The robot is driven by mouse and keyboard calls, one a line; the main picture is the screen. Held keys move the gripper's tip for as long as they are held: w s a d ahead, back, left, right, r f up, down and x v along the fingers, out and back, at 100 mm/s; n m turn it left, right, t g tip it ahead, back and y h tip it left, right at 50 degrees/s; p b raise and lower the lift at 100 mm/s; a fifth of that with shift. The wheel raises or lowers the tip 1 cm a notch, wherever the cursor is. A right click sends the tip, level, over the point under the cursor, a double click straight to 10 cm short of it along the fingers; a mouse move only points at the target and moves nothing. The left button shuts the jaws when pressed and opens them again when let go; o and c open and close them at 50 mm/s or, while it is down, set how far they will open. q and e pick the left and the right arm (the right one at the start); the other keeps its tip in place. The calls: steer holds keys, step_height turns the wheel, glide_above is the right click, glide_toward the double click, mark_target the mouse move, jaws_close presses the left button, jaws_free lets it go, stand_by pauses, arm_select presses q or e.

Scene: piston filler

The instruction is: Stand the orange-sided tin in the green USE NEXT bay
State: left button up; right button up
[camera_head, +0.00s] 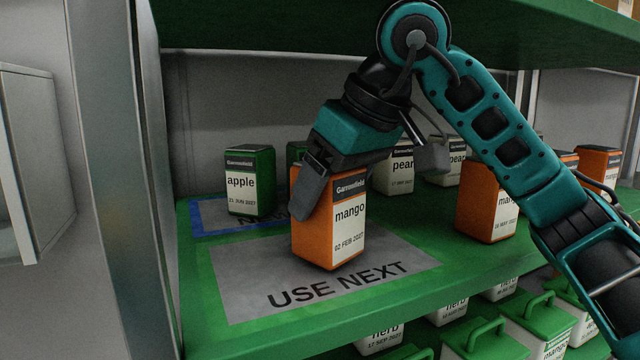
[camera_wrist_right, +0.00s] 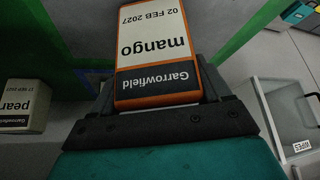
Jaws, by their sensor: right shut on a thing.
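The orange-sided mango tin (camera_head: 330,225), labelled 02 FEB 2027, is upright over the grey middle of the green-bordered USE NEXT bay (camera_head: 390,265). I cannot tell whether its base touches the shelf. My right gripper (camera_head: 322,185) is shut on the tin's upper part from above and behind. In the right wrist view the tin (camera_wrist_right: 155,55) sits between the fingers of my right gripper (camera_wrist_right: 160,105), its label facing the camera. My left gripper is not in view.
A green apple tin (camera_head: 250,182) stands in the blue-bordered bay (camera_head: 205,215) behind left. Pear tins (camera_head: 395,175) stand at the back, and another orange mango tin (camera_head: 487,215) stands to the right. A metal post (camera_head: 115,180) borders the shelf's left. Green-lidded containers (camera_head: 500,340) fill the shelf below.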

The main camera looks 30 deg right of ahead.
steer(key=shift+w+a+f+b, duration=0.2)
steer(key=shift+w, duration=0.25)
steer(key=shift+w+a+f+b, duration=0.15)
steer(key=shift+w, duration=0.3)
steer(key=shift+s+d+r, duration=0.1)
steer(key=o, duration=1.4)
steer(key=shift+f, duration=0.25)
steer(key=shift+o, duration=0.2)
steer(key=shift+r, duration=0.15)
